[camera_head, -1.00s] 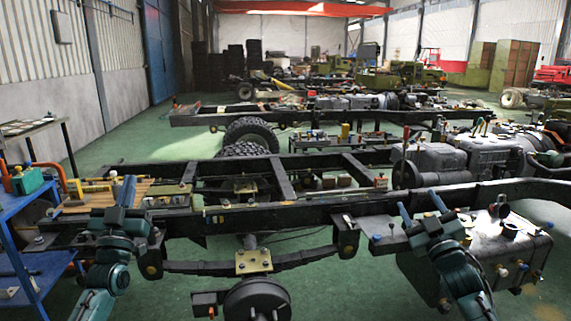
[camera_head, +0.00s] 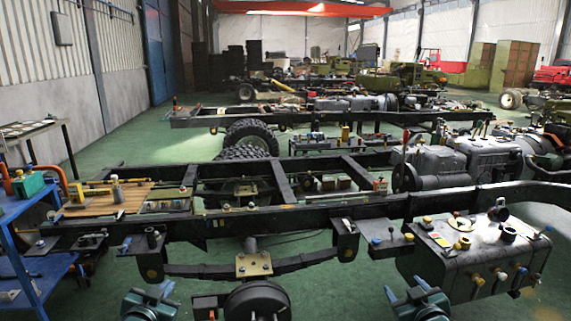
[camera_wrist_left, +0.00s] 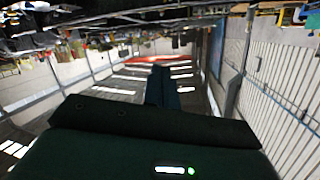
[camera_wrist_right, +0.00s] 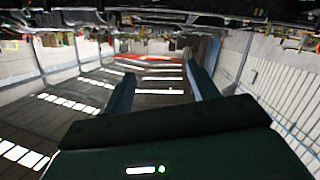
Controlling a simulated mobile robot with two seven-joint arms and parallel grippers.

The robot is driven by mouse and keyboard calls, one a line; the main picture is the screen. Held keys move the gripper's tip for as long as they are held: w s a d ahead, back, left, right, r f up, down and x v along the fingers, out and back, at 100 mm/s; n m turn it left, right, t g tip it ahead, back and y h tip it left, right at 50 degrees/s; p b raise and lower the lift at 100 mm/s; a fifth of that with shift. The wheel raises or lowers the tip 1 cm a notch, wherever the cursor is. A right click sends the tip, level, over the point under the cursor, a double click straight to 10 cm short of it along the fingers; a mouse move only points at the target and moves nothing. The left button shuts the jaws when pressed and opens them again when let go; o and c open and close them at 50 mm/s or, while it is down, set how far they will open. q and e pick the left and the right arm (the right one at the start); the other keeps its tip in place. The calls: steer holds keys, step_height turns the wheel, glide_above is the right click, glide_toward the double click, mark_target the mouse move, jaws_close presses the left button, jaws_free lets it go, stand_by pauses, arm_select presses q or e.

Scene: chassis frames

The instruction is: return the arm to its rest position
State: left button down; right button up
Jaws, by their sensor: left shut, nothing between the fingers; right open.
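My left gripper (camera_head: 150,296) is low in the head view, in front of the near chassis rail and left of the hub. In the left wrist view its fingers (camera_wrist_left: 161,88) are together with nothing between them. My right gripper (camera_head: 412,292) is at the bottom right of the head view, below the small rail plate and left of the dark tank. In the right wrist view its two fingers (camera_wrist_right: 160,88) stand wide apart and empty. Both grippers are apart from the chassis. The lower arm parts are out of the head view.
The near chassis rail (camera_head: 290,214) runs across the view, with a leaf spring and hub (camera_head: 257,302) below it. A tank (camera_head: 480,262) with caps and small parts on top stands at right. A blue shelf (camera_head: 15,212) stands at left.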

arm_select(q)
steer(key=s+d+f+g+h, duration=0.1)
steer(key=s+d+f, duration=0.3)
steer(key=s, duration=0.6)
steer(key=s+d+f+g+h, duration=0.1)
steer(key=s+d+f, duration=0.3)
steer(key=s, duration=0.6)
steer(key=s+d+f+g+h, duration=0.1)
steer(key=s+d+f, duration=0.4)
steer(key=s, duration=0.5)
steer(key=shift+s+d+n+g, duration=0.3)
steer(key=shift+s+d+g, duration=0.15)
steer(key=shift+g, duration=0.35)
arm_select(e)
steer(key=s+a+f+g+y, duration=0.1)
steer(key=s+a+f, duration=0.3)
steer(key=s, duration=0.6)
steer(key=s+a+f+g+y, duration=0.1)
steer(key=s+a+f, duration=0.3)
steer(key=s, duration=0.6)
steer(key=s+a+f+g+y, duration=0.1)
steer(key=s+a+f, duration=0.4)
steer(key=s, duration=0.5)
steer(key=shift+s+a+m+g, duration=0.3)
steer(key=shift+s+a+g, duration=0.15)
steer(key=shift+g, duration=0.35)
